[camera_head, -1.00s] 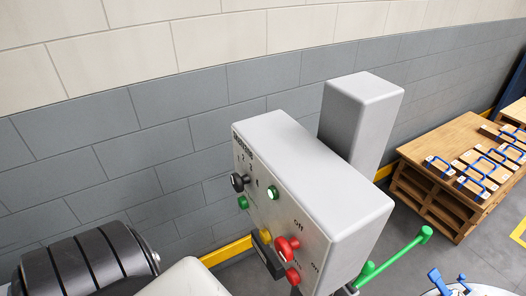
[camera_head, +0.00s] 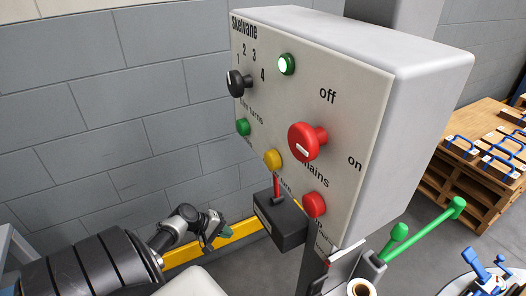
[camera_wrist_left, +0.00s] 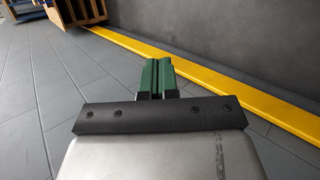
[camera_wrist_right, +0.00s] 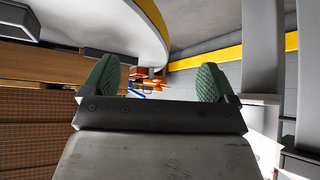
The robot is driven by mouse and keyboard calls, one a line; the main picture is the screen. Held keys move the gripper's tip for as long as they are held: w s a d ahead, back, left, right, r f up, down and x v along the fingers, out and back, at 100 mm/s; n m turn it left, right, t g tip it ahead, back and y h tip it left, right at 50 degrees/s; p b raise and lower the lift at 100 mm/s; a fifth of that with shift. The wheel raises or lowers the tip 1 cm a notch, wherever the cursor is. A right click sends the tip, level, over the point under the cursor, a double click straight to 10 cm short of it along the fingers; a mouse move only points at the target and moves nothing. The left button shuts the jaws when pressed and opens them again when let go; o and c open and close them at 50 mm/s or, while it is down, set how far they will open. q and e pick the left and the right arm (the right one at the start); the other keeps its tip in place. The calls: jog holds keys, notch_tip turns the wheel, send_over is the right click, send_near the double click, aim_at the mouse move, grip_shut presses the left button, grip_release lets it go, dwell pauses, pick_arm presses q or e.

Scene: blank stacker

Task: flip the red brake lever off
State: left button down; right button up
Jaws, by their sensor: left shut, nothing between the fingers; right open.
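A short red lever (camera_head: 276,187) stands upright from a black box (camera_head: 280,224) on the lower front of the grey control panel (camera_head: 345,85). I cannot read a brake label on it. My left gripper (camera_head: 222,232) is low, left of the black box and apart from it. The left wrist view shows its green fingers (camera_wrist_left: 156,78) shut and empty, with floor and wall ahead. My right gripper (camera_wrist_right: 160,84) shows only in the right wrist view. It is open with nothing between its fingers. The red lever is in neither wrist view.
The panel bears a large red knob (camera_head: 304,142) beside "off" and "on", a black dial (camera_head: 238,83), and green, yellow and red buttons. Green levers (camera_head: 427,230) stand at the right. A wooden pallet stack (camera_head: 455,185) is behind. A yellow rail (camera_head: 190,253) runs along the wall.

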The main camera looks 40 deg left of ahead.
pick_arm(q)
jog(key=w+a+r+t+h+b, duration=0.2)
jog(key=r+b, duration=0.1)
jog(key=r, duration=0.2)
jog(key=w+a+r+t+h+b, duration=0.1)
jog(key=w+r+t+h+b, duration=0.1)
jog(key=w+r+b, duration=0.3)
jog(key=s+r+m+h+b, duration=0.2)
jog(key=r+h, duration=0.1)
jog(key=r, duration=0.4)
jog(key=s+r+m+h+b, duration=0.2)
jog(key=s+r+h, duration=0.1)
jog(key=r, duration=0.4)
jog(key=shift+d+r+m+t, duration=0.2)
jog(key=shift+d+m+t, duration=0.1)
jog(key=shift+m, duration=0.1)
pick_arm(e)
notch_tip(320, 180, up, 9)
jog(key=w+t, duration=0.1)
jog(key=t, duration=0.3)
jog(key=shift+a+y, duration=0.25)
jog(key=shift+y, duration=0.15)
jog(key=shift+r, duration=0.1)
